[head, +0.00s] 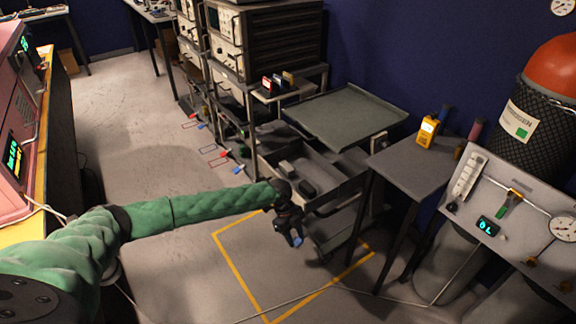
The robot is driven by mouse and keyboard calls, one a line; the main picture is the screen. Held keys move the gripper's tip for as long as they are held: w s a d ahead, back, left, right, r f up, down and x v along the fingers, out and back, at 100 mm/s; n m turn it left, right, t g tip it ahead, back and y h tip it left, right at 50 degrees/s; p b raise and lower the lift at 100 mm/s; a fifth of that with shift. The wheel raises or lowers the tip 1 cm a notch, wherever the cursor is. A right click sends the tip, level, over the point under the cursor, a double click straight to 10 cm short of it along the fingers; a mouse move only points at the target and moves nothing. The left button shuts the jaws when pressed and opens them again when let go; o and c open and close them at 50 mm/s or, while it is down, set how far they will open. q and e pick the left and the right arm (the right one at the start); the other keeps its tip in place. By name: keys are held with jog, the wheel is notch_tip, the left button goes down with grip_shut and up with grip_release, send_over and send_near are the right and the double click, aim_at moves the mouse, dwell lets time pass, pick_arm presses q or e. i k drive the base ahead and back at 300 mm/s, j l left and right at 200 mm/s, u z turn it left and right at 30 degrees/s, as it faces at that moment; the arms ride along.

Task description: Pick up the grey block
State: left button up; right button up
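My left arm comes in from the left in a green sleeve. Its black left gripper (296,238) hangs in front of the grey cart, pointing down, with a bit of blue at the tip. It is too small to tell whether its fingers are open or shut, and no held object shows. A small light grey piece (286,168) lies in the cart's lower tray, beyond and above the gripper in the picture. It may be the grey block, but I cannot be sure. A dark item (307,187) lies near it. My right gripper is not in view.
The cart's upper tray (345,114) looks empty and overhangs the lower tray (262,160). A dark table (410,172) with a yellow meter (428,130) stands to the right. An instrument rack (265,45) stands behind. Yellow tape (246,283) and a cable mark the floor.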

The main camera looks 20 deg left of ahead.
aim_at(287, 169)
jog(key=i+j+z, duration=0.1)
jog(key=j, duration=0.25)
jog(key=i+j, duration=0.3)
jog(key=i+j+z, duration=0.15)
jog(key=j, duration=0.25)
jog(key=i+j, duration=0.25)
jog(key=j, duration=0.15)
jog(key=i+j+z, duration=0.15)
jog(key=j, duration=0.2)
jog(key=i+j+z, duration=0.1)
jog(key=j, duration=0.3)
jog(key=i, duration=0.1)
